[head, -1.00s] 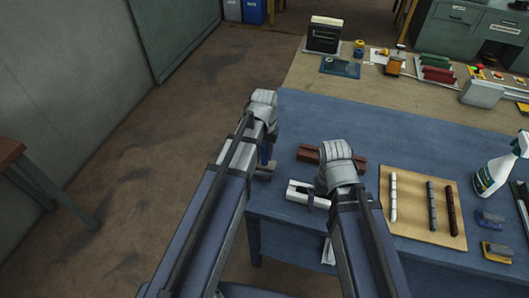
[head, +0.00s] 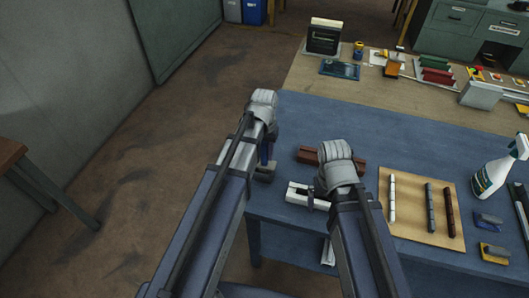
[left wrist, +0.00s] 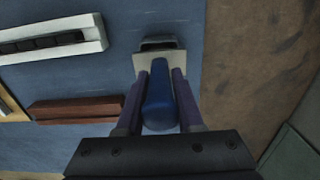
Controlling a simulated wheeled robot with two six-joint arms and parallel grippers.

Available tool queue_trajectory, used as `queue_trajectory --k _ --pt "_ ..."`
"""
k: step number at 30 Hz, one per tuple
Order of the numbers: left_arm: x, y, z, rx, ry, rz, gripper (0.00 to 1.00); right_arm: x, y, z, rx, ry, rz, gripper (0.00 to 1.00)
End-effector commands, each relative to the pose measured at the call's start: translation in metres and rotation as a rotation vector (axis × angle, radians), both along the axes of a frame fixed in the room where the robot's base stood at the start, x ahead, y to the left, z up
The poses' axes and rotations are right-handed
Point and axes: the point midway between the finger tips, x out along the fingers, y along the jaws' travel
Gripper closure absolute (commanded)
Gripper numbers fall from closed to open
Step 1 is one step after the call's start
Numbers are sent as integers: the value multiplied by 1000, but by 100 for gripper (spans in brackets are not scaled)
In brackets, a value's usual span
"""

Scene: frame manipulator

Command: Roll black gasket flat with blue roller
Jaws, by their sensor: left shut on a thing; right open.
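The blue roller (left wrist: 158,103) is between the fingers of my left gripper (left wrist: 158,80), which is shut on its handle. A pale block with a dark end lies at the handle's far end; I cannot tell whether it is the roller's head or a rest. In the head view my left gripper (head: 267,158) is at the left edge of the blue table. The black gasket (left wrist: 45,43) lies in the channel of a white frame piece (left wrist: 95,32), left of the roller. My right gripper (head: 313,190) is open at the white frame piece (head: 297,195), partly hiding it.
A brown frame piece (head: 312,155) lies behind the white one. A tan board (head: 410,228) with several strips, a spray bottle (head: 497,170) and small blue and yellow blocks stand to the right. The blue table (head: 420,140) is clear towards the back.

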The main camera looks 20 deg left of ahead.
Motion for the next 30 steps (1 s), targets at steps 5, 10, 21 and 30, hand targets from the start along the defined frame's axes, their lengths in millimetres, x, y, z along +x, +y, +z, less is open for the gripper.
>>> queue_trajectory --k 5,10,21,30 --pt "0 0 0 0 0 0 100 0 0 0 0 0 0 0" --pt "0 0 0 0 0 0 100 0 0 0 0 0 0 0" --pt "0 0 15 0 0 0 100 0 0 15 0 0 0 0" --pt "0 0 39 0 0 0 100 0 0 39 0 0 0 0"
